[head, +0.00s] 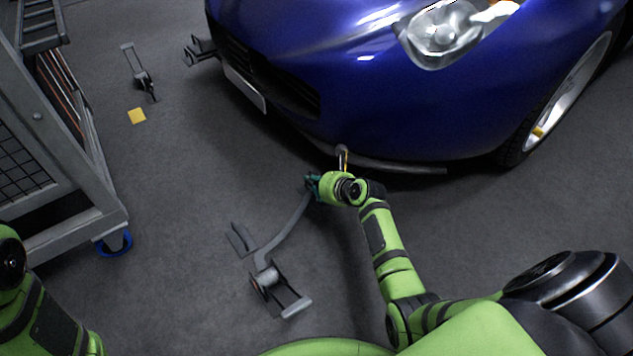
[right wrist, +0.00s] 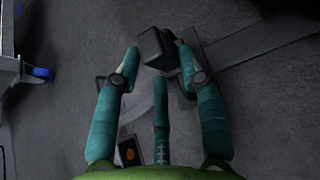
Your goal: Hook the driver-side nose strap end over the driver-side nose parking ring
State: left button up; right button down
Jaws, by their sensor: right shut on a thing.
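My right gripper (head: 312,185) is low over the floor in front of the blue car's nose. Its teal fingers (right wrist: 159,52) are closed around a dark blocky strap end (right wrist: 152,44) at their tips. The grey strap (head: 288,228) runs from the gripper down to a ratchet (head: 266,279) on the floor. In the wrist view the strap (right wrist: 255,43) goes off to the right. The parking ring cannot be made out with certainty. Of my left arm only green links show, at the lower left; its gripper is out of view.
The car (head: 330,75) overhangs the floor ahead, with a small upright fitting (head: 342,155) under its nose beside my right wrist. A wheeled grey cart (head: 75,235) stands left. A dark plate (head: 240,238) lies near the strap.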

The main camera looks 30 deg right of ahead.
aim_at(315, 172)
jog(key=r, duration=0.1)
jog(key=w+d+r, duration=0.1)
jog(key=r+t, duration=0.1)
jog(key=shift+w+d, duration=0.25)
jog(key=shift+w, duration=0.15)
jog(key=c, duration=0.8)
grip_release()
jog(key=shift+o, duration=0.9)
jog(key=shift+w+a+f, duration=0.1)
jog(key=shift+a+f, duration=0.05)
jog(key=shift+f, duration=0.05)
jog(key=shift+a, duration=0.1)
jog(key=shift+a, duration=0.15)
jog(key=shift+s+f, duration=0.25)
jog(key=shift+f, duration=0.05)
jog(key=v, duration=1.2)
jog(key=shift+r, duration=0.25)
